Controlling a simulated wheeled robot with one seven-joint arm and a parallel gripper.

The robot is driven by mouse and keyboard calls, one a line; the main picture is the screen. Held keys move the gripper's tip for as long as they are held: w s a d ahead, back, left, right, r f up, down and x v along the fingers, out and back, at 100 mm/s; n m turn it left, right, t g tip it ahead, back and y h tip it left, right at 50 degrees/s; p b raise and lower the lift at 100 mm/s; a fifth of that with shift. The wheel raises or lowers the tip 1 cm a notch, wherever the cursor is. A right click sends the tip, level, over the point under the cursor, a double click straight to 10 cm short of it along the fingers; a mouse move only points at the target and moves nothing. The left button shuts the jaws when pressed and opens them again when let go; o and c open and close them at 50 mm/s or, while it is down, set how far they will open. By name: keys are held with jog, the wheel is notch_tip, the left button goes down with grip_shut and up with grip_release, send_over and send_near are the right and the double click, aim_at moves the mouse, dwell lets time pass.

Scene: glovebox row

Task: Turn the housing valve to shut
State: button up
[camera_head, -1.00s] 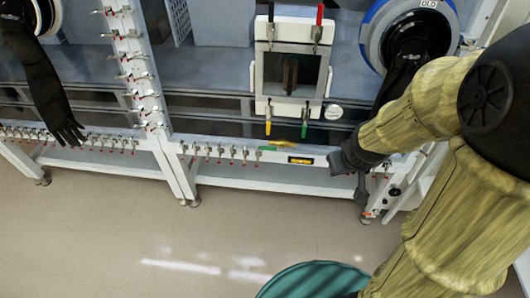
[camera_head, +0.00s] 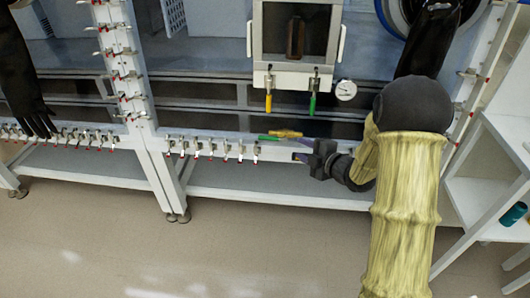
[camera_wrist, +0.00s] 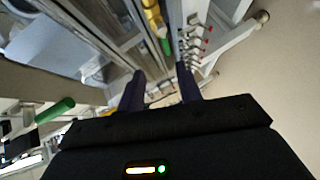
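My gripper (camera_head: 305,158) is at the white front rail, just below a lever-like piece with a yellow part (camera_head: 286,133) and a green end (camera_head: 268,138). I cannot tell for certain that this is the housing valve. The yellow part (camera_wrist: 151,17) and green end (camera_wrist: 166,47) also show in the wrist view, ahead of the fingers. There my gripper's two dark purple fingers (camera_wrist: 160,88) are apart with nothing held between them. A yellow handle (camera_head: 268,103) and a green handle (camera_head: 312,105) hang below the framed door.
Several small red-tipped clamps (camera_head: 212,148) line the rail to the left. A round gauge (camera_head: 345,89) sits above my gripper. A black glove (camera_head: 25,85) hangs at far left. A white shelf (camera_head: 480,190) stands at right. The floor in front is clear.

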aim_at(270, 139)
jog(key=shift+a+f+n+g+y, duration=0.15)
jog(key=shift+a+f+n+y, duration=0.15)
jog(key=shift+f+n, duration=0.15)
jog(key=shift+a+f+n+g+y, duration=0.2)
jog(key=shift+f+n+y, duration=0.1)
jog(key=shift+f+n, duration=0.1)
jog(key=b+x, duration=0.2)
jog(key=x, duration=1.5)
jog(key=shift+w+a+r, duration=0.1)
jog(key=shift+w, duration=0.15)
grip_shut()
